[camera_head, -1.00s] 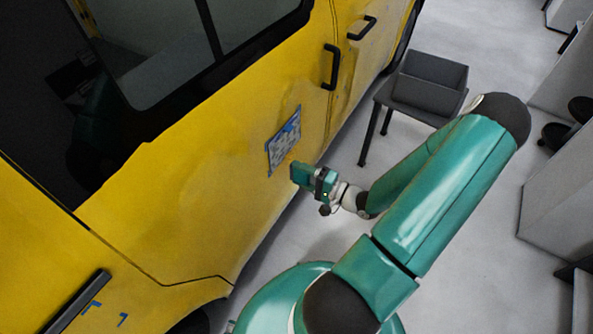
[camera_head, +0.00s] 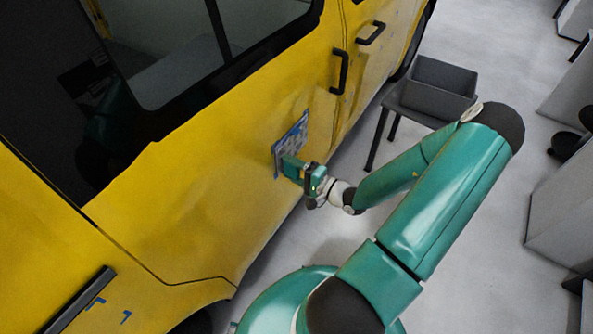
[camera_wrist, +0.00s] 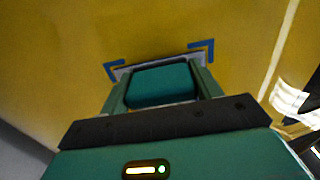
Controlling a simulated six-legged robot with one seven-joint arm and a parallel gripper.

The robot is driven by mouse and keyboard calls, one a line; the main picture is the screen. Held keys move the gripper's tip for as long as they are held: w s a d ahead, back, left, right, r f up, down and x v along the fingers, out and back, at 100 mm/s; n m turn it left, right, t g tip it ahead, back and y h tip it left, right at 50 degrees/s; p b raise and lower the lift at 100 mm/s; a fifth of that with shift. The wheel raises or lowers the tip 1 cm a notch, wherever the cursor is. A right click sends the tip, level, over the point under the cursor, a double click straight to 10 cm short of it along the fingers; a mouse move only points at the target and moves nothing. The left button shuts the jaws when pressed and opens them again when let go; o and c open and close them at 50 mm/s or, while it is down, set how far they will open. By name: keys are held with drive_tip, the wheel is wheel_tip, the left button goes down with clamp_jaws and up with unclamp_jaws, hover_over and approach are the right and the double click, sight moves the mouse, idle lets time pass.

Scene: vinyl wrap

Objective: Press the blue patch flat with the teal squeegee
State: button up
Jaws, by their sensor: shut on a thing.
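The blue patch (camera_head: 296,133) is a mottled blue and grey sheet on the yellow door of the vehicle. The teal squeegee (camera_head: 291,167) is in my gripper (camera_head: 305,174), which is shut on it. In the head view the squeegee overlaps the lower part of the patch; I cannot tell whether it touches. In the wrist view the squeegee (camera_wrist: 160,84) sits between the two fingers and hides most of the patch. A pale strip of the patch (camera_wrist: 181,58) shows above it, between blue corner marks (camera_wrist: 203,46).
The yellow door (camera_head: 210,185) has a black handle (camera_head: 340,72) above and right of the patch. A dark grey bin (camera_head: 442,85) stands on a small table (camera_head: 420,112) behind my arm. More blue marks (camera_head: 95,303) show at the lower left. Grey floor lies beside the vehicle.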

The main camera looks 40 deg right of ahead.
sight(293, 143)
drive_tip(key=shift+x, duration=0.9)
idle(0.6)
drive_tip(key=shift+d, duration=0.15)
drive_tip(key=shift+w+d, duration=0.15)
drive_tip(key=shift+d, duration=0.3)
drive_tip(key=shift+w+d, duration=0.2)
drive_tip(key=shift+d, duration=0.3)
drive_tip(key=shift+w+d, duration=0.15)
drive_tip(key=shift+d, duration=0.35)
drive_tip(key=shift+w+d, duration=0.2)
drive_tip(key=shift+d, duration=0.35)
drive_tip(key=shift+w+d, duration=0.15)
drive_tip(key=shift+d, duration=0.35)
drive_tip(key=shift+w+d, duration=0.2)
drive_tip(key=shift+d, duration=0.35)
drive_tip(key=shift+w+d, duration=0.15)
drive_tip(key=shift+d, duration=0.35)
drive_tip(key=shift+w+d, duration=0.2)
drive_tip(key=shift+d, duration=0.3)
